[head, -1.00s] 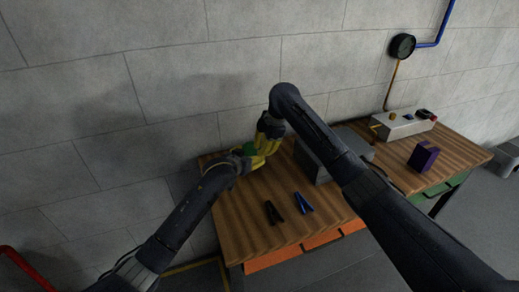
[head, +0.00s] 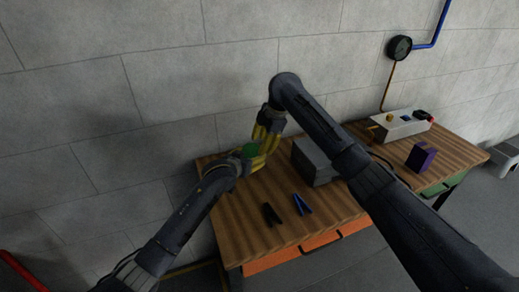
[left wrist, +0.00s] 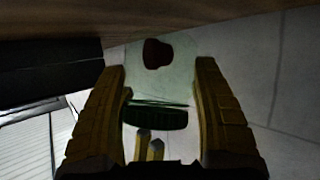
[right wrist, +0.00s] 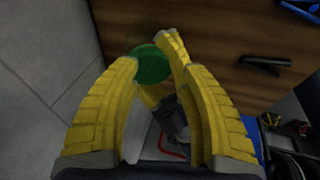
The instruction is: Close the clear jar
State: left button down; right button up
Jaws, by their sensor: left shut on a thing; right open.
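The clear jar (left wrist: 178,82) shows between my left gripper's fingers (left wrist: 162,70) in the left wrist view, with a dark red thing (left wrist: 157,53) inside. My left gripper is shut on the jar from the side. The green lid (left wrist: 155,117) sits at the jar's mouth; whether it is fully seated I cannot tell. The lid also shows in the head view (head: 250,150) and from above in the right wrist view (right wrist: 150,65). My right gripper (head: 261,141) is open above the lid, its fingers (right wrist: 155,72) spread either side of it. The jar's body is mostly hidden in the head view.
Black (head: 271,214) and blue (head: 303,204) clamp-like tools lie at the wooden table's front (head: 240,225). A grey box (head: 312,165) stands behind my right arm. A purple block (head: 421,157) and a pale instrument box (head: 400,125) are farther right. The wall is close behind.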

pick_arm(q)
jog(key=shift+f, duration=0.1)
pick_arm(e)
jog(key=v, duration=0.8)
jog(key=shift+r, duration=0.2)
jog(key=shift+d, duration=0.1)
pick_arm(q)
jog(key=shift+c, duration=0.6)
grip_release()
jog(key=shift+s, duration=0.1)
jog(key=v, duration=1.2)
